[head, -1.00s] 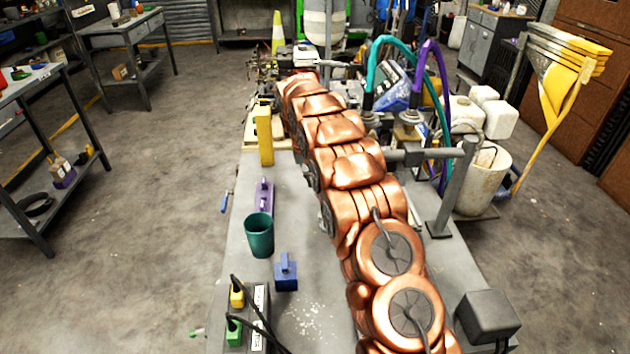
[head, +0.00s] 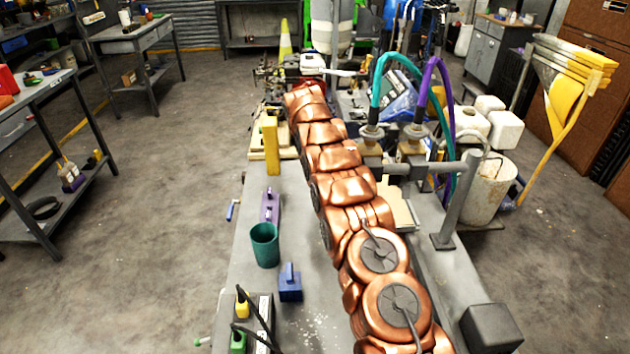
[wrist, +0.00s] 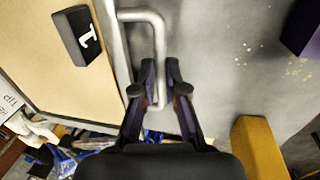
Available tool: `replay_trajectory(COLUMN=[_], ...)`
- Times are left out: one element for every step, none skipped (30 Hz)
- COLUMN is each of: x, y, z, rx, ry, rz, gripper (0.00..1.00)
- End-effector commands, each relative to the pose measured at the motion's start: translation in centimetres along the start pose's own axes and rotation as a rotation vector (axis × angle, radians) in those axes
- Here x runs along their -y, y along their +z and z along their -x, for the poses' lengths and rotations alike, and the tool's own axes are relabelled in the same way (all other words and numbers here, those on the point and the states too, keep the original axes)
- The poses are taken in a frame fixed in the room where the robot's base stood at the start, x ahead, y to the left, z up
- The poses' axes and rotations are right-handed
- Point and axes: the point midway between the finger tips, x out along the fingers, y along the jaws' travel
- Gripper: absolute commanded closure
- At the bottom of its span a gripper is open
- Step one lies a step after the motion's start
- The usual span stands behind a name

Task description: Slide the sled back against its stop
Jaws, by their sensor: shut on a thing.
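In the wrist view my gripper (wrist: 160,76) is shut on a grey U-shaped bar handle (wrist: 139,14), with the bar between its fingertips. The handle lies along the edge of a tan board (wrist: 40,60), which I take to be the sled. A black block marked "1" (wrist: 83,36) sits on that board beside the handle. In the head view a tan panel (head: 399,208) shows right of my copper arm; I cannot tell if it is the same board. My gripper is hidden behind the arm there. I cannot make out the stop.
On the grey bench (head: 262,290), left of my arm, stand a yellow post (head: 271,146), a purple block (head: 270,206), a teal cup (head: 264,246) and a blue block (head: 290,284). A grey post (head: 458,200) and teal and purple hoses stand to the right.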

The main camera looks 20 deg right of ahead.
Motion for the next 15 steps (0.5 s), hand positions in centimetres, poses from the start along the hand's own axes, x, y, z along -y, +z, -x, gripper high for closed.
replay_trajectory(x=[-0.3,-0.4,-0.5,-0.6,-0.7,-0.8,-0.9,-1.0,-1.1,-1.1,-1.2,-1.3,-1.3,-1.3,-1.4], y=[-0.3,-0.4,-0.6,-0.7,-0.8,-0.9,-1.0,-1.1,-1.1,-1.2,-1.3,-1.3,-1.4,-1.5,-1.5], z=[-0.2,-0.3,-0.4,-0.5,-0.5,-0.4,-0.4,-0.4,-0.4,-0.5,-0.5,-0.5,-0.5,-0.6,-0.6], rx=[0.001,0.002,0.003,0.004,0.004,0.003,0.003,0.003,0.005,0.005,0.006,0.006,0.005,0.004,0.003], ry=[0.0,0.0,0.0,0.001,0.001,0.001,0.001,0.001,0.001,0.001,0.001,0.001,0.001,0.001,0.001], rz=[-0.005,-0.006,-0.008,-0.009,-0.01,-0.011,-0.012,-0.013,-0.014,-0.014,-0.015,-0.015,-0.016,-0.016,-0.017], gripper=[1.0,1.0,1.0,1.0,1.0,1.0,1.0,1.0,1.0,1.0,1.0,1.0,1.0,1.0,1.0])
